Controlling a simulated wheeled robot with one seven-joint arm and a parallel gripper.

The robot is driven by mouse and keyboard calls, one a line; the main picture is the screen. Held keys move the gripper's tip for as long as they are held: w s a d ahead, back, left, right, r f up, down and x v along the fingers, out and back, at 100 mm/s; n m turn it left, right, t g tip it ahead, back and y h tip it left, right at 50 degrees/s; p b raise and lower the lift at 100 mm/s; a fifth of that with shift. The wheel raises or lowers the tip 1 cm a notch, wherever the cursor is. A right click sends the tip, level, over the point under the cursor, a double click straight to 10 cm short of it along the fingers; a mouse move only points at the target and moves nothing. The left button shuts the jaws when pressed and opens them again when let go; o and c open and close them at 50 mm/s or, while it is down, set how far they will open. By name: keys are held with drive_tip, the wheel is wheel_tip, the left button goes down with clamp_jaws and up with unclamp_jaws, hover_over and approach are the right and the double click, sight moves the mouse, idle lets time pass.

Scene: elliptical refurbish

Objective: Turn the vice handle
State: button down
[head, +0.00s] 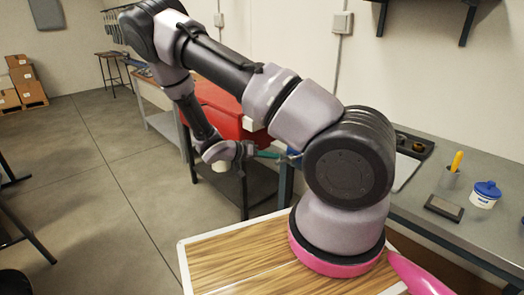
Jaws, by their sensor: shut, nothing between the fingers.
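A teal-blue piece (270,154), which looks like part of the vice, shows at the left end of the grey workbench. Most of the vice is hidden behind my arm, and I cannot make out its handle clearly. My gripper (246,153) is small in the head view, just left of the teal piece. It is shut and holds nothing. I cannot tell whether it touches the vice.
The grey workbench (420,205) runs along the right wall. On it are a blue-lidded white tub (485,194), a cup with a yellow-handled tool (453,172) and a dark block (444,208). A red cabinet (212,108) stands behind my arm. The left floor is largely open.

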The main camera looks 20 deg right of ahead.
drive_tip(key=shift+s+d+f, duration=0.25)
drive_tip(key=shift+d+f, duration=0.05)
drive_tip(key=shift+f, duration=0.05)
drive_tip(key=shift+s+d+f, duration=0.15)
drive_tip(key=shift+f, duration=0.25)
drive_tip(key=shift+s+d+f, duration=0.1)
drive_tip(key=shift+s+f, duration=0.05)
drive_tip(key=shift+f, duration=0.2)
